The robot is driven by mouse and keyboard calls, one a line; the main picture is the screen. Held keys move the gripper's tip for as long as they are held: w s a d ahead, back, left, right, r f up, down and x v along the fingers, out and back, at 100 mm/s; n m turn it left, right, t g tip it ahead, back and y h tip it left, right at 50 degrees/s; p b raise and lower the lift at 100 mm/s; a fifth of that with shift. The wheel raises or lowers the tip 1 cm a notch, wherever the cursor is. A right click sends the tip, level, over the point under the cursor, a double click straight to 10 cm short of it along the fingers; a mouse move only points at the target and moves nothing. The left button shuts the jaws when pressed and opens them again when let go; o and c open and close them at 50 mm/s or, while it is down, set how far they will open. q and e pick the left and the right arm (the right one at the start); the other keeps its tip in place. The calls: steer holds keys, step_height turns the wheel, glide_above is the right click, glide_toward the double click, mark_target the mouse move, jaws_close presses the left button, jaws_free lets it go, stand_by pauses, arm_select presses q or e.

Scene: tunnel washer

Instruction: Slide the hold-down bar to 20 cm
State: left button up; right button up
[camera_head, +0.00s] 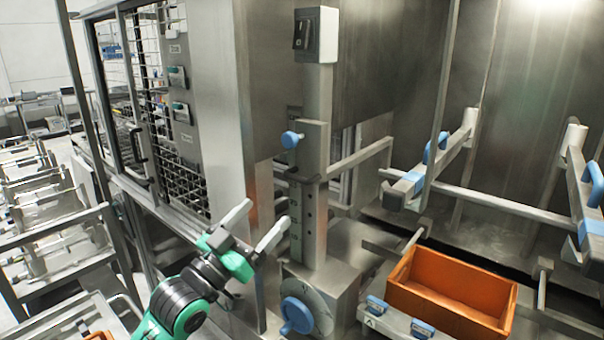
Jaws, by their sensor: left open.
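A metal post (317,95) stands in the middle with small marks and holes down its lower face (296,215). A sleeve with a blue knob (291,139) sits around the post at mid height. A bar (360,159) reaches right from it, which looks like the hold-down bar; the scale numbers are too small to read. My left gripper (267,214) is open and empty, its two pale fingers pointing up and right. It appears in front of the post's lower left side, below the blue knob; contact cannot be told. My right gripper is not in view.
A blue dial knob (297,315) is on the box at the post's foot. An orange bin (452,292) stands at the lower right. Rails with blue handles (407,186) fill the right. A caged washer panel (180,110) and metal racks (50,200) stand left.

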mark_target(308, 172)
arm_select(q)
steer(key=p+x, duration=0.6)
steer(key=x, duration=0.6)
steer(key=shift+w+d+r, duration=0.2)
steer(key=shift+w+d, duration=0.05)
steer(key=shift+d, duration=0.05)
steer(key=shift+w+d, duration=0.25)
steer(key=shift+w, duration=0.05)
steer(key=c, duration=1.1)
steer(key=shift+c, duration=0.2)
steer(key=shift+f+b, duration=0.3)
steer(key=shift+f, duration=0.3)
step_height(308, 172, down, 15)
steer(key=b, duration=0.9)
steer(key=shift+r+b, duration=0.25)
steer(key=shift+b, duration=0.15)
